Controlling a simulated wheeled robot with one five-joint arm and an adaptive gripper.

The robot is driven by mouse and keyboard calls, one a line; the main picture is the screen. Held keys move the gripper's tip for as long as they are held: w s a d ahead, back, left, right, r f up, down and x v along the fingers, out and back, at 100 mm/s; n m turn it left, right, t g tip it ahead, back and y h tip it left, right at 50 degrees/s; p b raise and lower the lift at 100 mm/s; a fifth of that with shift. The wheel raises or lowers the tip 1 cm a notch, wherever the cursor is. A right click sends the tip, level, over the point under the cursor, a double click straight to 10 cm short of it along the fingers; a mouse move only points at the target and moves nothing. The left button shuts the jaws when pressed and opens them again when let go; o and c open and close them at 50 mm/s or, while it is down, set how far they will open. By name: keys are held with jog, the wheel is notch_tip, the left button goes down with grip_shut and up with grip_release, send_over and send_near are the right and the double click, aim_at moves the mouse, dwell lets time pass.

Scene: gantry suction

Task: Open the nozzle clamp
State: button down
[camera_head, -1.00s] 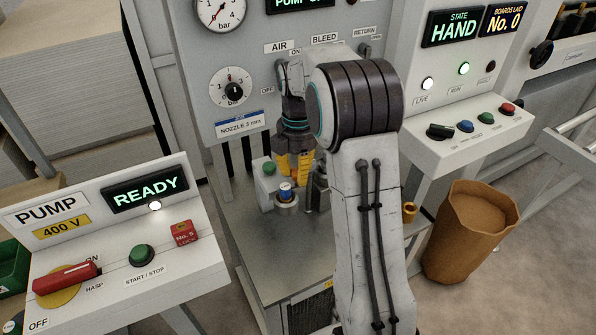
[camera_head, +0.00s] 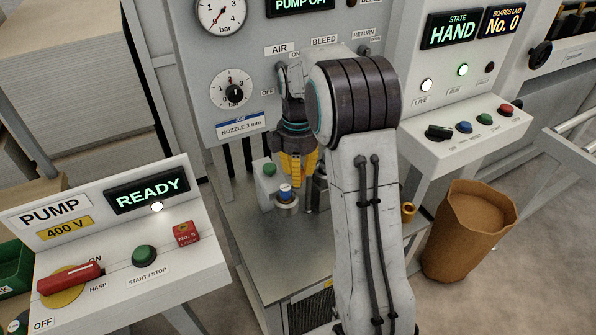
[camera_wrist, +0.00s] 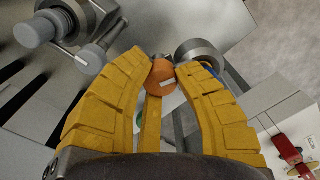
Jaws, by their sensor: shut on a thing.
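My gripper (camera_head: 299,181) points down over the metal bench below the gauge panel. In the wrist view its yellow fingers (camera_wrist: 163,72) close around an orange round knob with a pale stripe (camera_wrist: 161,76). The knob appears to be the nozzle clamp's handle, but its label and the rest of the clamp are not clear. A dark metal post (camera_head: 312,195) stands just right of the fingertips. I cannot tell whether the clamp is open or closed.
A blue-topped metal cylinder (camera_head: 286,203) and a white box with a green button (camera_head: 269,170) stand close left of my fingers. Grey cylindrical fittings (camera_wrist: 35,31) show upper left in the wrist view. The bench front (camera_head: 285,260) is clear.

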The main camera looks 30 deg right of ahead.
jog(key=shift+s+f, duration=0.1)
jog(key=c, duration=0.9)
grip_release()
notch_tip(320, 180, up, 12)
jog(key=shift+w, duration=0.25)
